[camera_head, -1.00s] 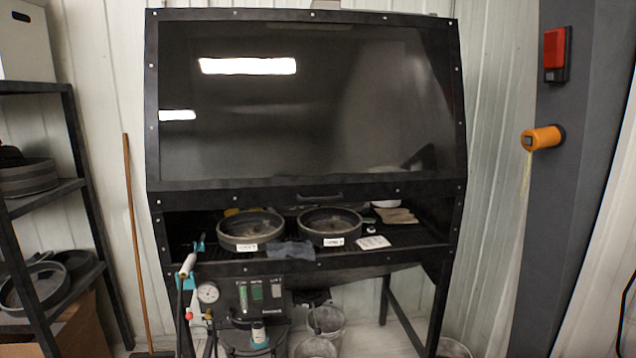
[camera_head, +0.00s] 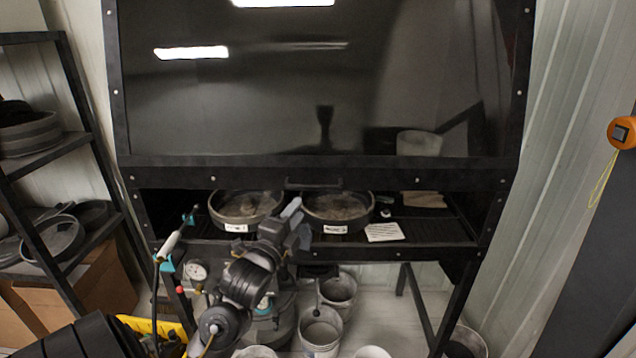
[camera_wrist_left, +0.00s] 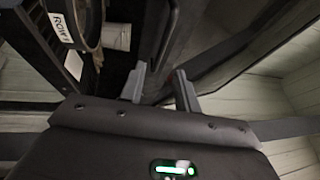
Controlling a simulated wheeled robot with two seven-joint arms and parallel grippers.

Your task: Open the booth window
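The booth window (camera_head: 300,100) is a large dark glass pane in a black bolted frame, filling the upper middle of the head view. Its lower rail sits just above the booth's front opening. A dark bar handle (camera_head: 313,183) is on that rail. My left gripper (camera_head: 298,219) is raised in front of the opening, a little below the handle in the picture. In the left wrist view its two fingers (camera_wrist_left: 161,88) are apart with nothing between the tips, and the handle (camera_wrist_left: 168,40) lies just beyond them. My right gripper is not in view.
Two round pans (camera_head: 246,207) (camera_head: 338,213) and a white card (camera_head: 385,232) lie on the booth's grate. Buckets (camera_head: 320,332) stand on the floor below. A black shelf (camera_head: 75,100) is on the left, and an orange device (camera_head: 622,132) is on the right.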

